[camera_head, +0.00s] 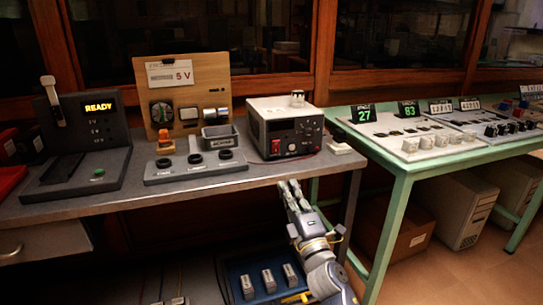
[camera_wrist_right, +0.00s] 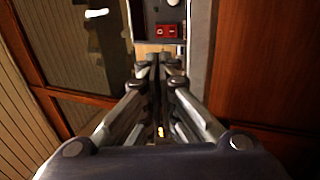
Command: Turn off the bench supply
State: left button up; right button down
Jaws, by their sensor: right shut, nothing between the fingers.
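The bench supply (camera_head: 285,130) is a pale box with a dark front panel, standing at the right end of the grey bench. Its red rocker switch (camera_head: 276,147) is low on the left of the panel. In the right wrist view the red switch (camera_wrist_right: 167,31) shows just beyond the fingertips, with white marks on it; which side is pressed I cannot tell. My right gripper (camera_head: 290,184) is shut and empty, below and in front of the bench edge, apart from the supply. Its closed fingers (camera_wrist_right: 160,63) point toward the panel. My left gripper is not in view.
A grey base with several dark knobs (camera_head: 196,166) and a READY console (camera_head: 85,140) stand left of the supply. A small white block (camera_head: 340,148) is at its right. The bench's front edge (camera_head: 250,181) lies near my gripper. A green table (camera_head: 400,165) stands right.

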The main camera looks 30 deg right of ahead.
jog(key=shift+w, duration=0.1)
send_near(269, 140)
jog(key=x, duration=0.5)
jog(key=shift+w, duration=0.25)
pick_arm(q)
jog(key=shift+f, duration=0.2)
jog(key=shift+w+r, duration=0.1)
pick_arm(e)
jog(key=p, duration=0.3)
jog(key=shift+w+r+g, duration=0.2)
jog(key=shift+r+g, duration=0.15)
jog(key=shift+g, duration=0.05)
jog(key=shift+f, duration=0.2)
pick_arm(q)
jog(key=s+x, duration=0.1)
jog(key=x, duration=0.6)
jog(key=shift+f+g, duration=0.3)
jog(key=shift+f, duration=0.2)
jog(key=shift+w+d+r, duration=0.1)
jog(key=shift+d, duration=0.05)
